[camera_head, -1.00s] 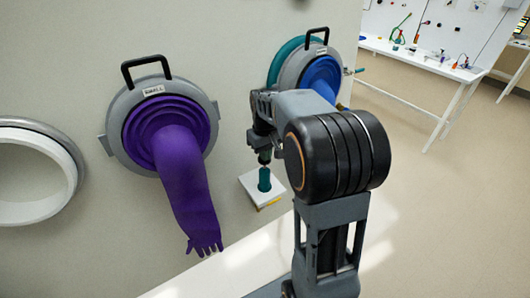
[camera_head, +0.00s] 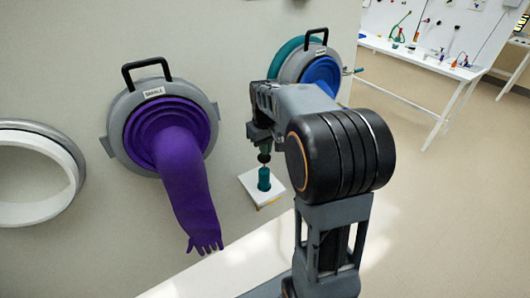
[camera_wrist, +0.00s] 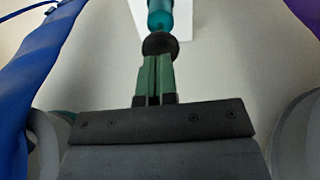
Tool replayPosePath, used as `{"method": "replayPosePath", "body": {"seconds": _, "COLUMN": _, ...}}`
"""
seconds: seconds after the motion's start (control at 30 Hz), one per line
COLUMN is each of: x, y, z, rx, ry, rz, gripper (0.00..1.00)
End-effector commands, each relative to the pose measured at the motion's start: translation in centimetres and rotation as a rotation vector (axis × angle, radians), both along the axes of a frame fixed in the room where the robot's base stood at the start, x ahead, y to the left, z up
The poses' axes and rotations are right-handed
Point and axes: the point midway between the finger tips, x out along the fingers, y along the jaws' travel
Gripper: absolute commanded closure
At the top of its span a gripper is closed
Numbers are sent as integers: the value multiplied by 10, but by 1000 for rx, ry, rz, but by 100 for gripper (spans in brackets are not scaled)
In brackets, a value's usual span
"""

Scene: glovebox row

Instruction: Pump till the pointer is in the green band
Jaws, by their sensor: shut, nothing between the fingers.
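The pump is a teal cylinder (camera_head: 264,180) standing upright on a white plate by the wall, with a dark round knob (camera_head: 264,157) on top. My gripper (camera_head: 264,148) is over the knob, pointing down at it. In the wrist view, the green fingers (camera_wrist: 155,62) are shut together, with nothing between them. Their tips are at the black knob (camera_wrist: 160,45), touching or very close; I cannot tell which. The teal pump body (camera_wrist: 160,18) shows beyond the knob. No gauge, pointer or green band can be made out in either view.
A purple glove (camera_head: 185,185) hangs from its port left of the pump. A blue glove (camera_head: 320,72) and port are behind my arm at right. An empty round port (camera_head: 35,212) is at far left. A white bench (camera_head: 400,52) stands far off.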

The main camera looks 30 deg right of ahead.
Motion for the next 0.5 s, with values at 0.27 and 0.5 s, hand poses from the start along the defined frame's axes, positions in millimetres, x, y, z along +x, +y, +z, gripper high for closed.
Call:
{"method": "replayPosePath", "body": {"seconds": 0.27, "x": 0, "y": 0, "z": 50, "rx": -1, "ry": -6, "rz": 0, "gripper": 100}}
{"method": "replayPosePath", "body": {"seconds": 0.5, "x": 0, "y": 0, "z": 73, "rx": -1, "ry": -4, "rz": 0, "gripper": 100}}
